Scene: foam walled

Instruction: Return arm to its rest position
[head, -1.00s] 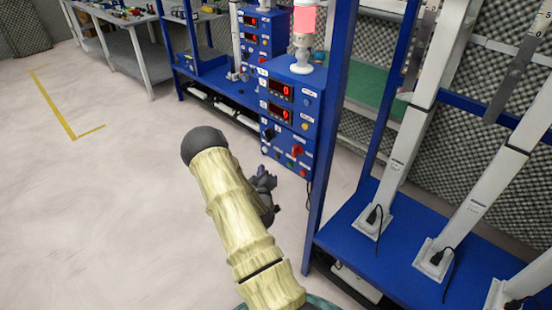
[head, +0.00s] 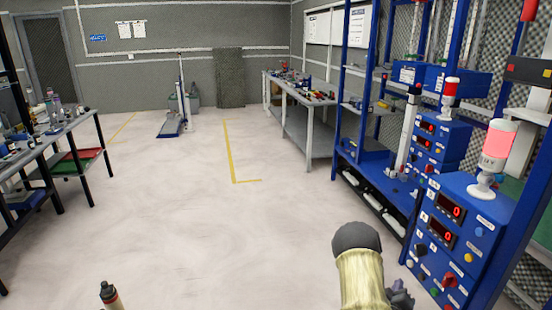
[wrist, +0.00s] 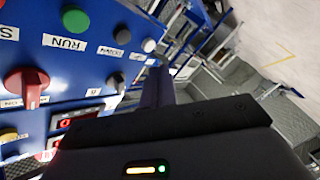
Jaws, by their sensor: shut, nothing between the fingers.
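My arm reaches up from the bottom of the head view, with a pale yellow link and a dark rounded joint. My gripper (head: 402,295) is partly visible as a dark shape just right of that link, at the lower edge. In the wrist view my gripper (wrist: 155,87) is shut, its dark fingers together and empty. It is close in front of a blue control panel (wrist: 105,45) with a red knob (wrist: 25,87), a green button (wrist: 75,20) and labels. I cannot tell the exact gap to the panel.
The blue control box (head: 470,190) with red displays stands right of my arm, a signal lamp (head: 495,150) on top. Blue racks line the right side. A grey workbench (head: 305,115) is further back and a cluttered table (head: 60,140) at left. The middle floor is clear.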

